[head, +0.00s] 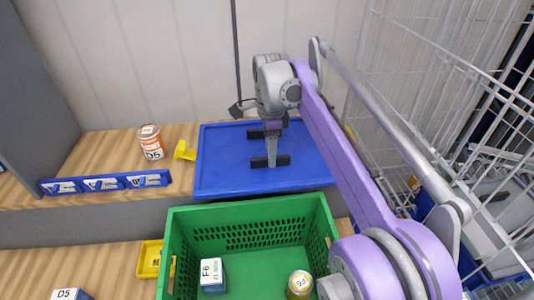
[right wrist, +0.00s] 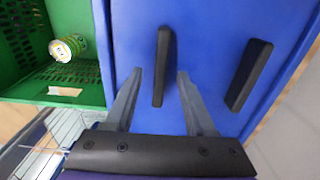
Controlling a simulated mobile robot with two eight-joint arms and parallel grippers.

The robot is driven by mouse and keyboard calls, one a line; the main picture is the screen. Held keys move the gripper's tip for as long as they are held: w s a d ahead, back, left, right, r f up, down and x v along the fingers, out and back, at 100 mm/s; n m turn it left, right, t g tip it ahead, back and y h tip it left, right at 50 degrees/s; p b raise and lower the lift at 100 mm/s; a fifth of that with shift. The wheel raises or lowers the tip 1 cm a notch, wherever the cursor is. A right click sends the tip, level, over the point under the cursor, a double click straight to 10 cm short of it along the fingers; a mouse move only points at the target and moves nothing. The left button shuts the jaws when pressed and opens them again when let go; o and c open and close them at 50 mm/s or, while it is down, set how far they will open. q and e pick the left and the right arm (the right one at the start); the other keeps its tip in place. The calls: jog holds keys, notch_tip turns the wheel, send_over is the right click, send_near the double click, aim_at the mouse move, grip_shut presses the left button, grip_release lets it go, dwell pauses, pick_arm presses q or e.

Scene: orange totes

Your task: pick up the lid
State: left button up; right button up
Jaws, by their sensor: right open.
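The lid (head: 225,178) is a flat blue panel with a raised rim and two black bar handles. It lies on the wooden shelf behind the green crate, and its blue surface fills much of the right wrist view (right wrist: 215,50). My right gripper (head: 271,162) points down over the lid. In the right wrist view its open fingers (right wrist: 160,74) lie on either side of the handle nearer the crate (right wrist: 163,50), with gaps on both sides. The farther handle (right wrist: 249,75) is outside the fingers. My left gripper is not in view.
The green crate (head: 245,212) in front holds a blue-and-white box (head: 212,275) and a yellow can (head: 299,284). An orange-labelled can (head: 151,143) and a yellow piece (head: 184,150) stand left of the lid. A white wire cage (head: 430,95) rises at the right.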

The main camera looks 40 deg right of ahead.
notch_tip(320, 180, down, 2)
jog(key=shift+f, duration=0.1)
grip_shut()
dwell(1.5)
